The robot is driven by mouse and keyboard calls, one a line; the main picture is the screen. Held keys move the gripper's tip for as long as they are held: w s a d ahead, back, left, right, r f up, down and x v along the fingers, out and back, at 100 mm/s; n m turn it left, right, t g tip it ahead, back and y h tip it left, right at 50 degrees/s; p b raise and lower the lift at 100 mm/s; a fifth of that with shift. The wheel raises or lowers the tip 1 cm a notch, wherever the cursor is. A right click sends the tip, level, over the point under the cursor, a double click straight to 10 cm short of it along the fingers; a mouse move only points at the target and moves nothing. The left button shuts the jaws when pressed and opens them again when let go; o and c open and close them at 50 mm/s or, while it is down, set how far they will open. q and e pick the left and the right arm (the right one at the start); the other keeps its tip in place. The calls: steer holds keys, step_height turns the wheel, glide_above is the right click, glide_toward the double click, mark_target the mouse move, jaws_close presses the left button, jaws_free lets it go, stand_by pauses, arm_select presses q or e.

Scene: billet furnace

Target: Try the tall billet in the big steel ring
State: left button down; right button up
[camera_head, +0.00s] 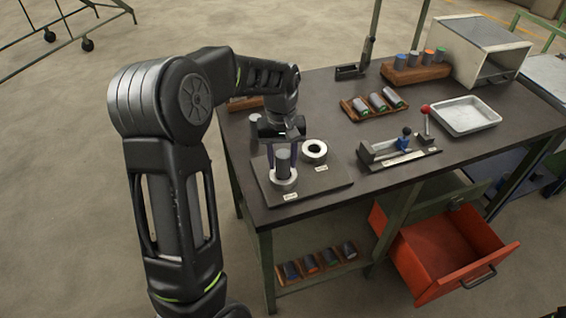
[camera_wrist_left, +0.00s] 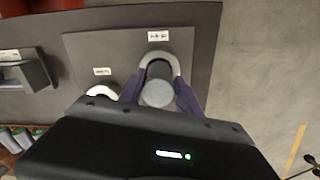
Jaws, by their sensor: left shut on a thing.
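A tall grey billet (camera_head: 283,162) is upright at the big steel ring (camera_head: 284,183) on the dark plate's front left. The ring surrounds the billet's lower end in the picture; whether it rests on the plate I cannot tell. My left gripper (camera_head: 284,152) is shut on the billet from above, with a finger on each side. In the left wrist view the billet's round top (camera_wrist_left: 157,93) lies between the dark fingers, and the ring (camera_wrist_left: 159,58) shows just beyond it. A second steel ring (camera_head: 314,151) sits empty behind and to the right. My right gripper is not in view.
The dark plate (camera_head: 325,184) carries both rings and small labels. A wooden rack (camera_head: 374,104) of billets, a clamp fixture (camera_head: 398,150) and a metal tray (camera_head: 465,116) stand to the right. An orange drawer (camera_head: 440,250) hangs open below the bench.

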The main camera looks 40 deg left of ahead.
arm_select(q)
steer(key=shift+r+p, duration=1.4)
steer(key=shift+r, duration=0.65)
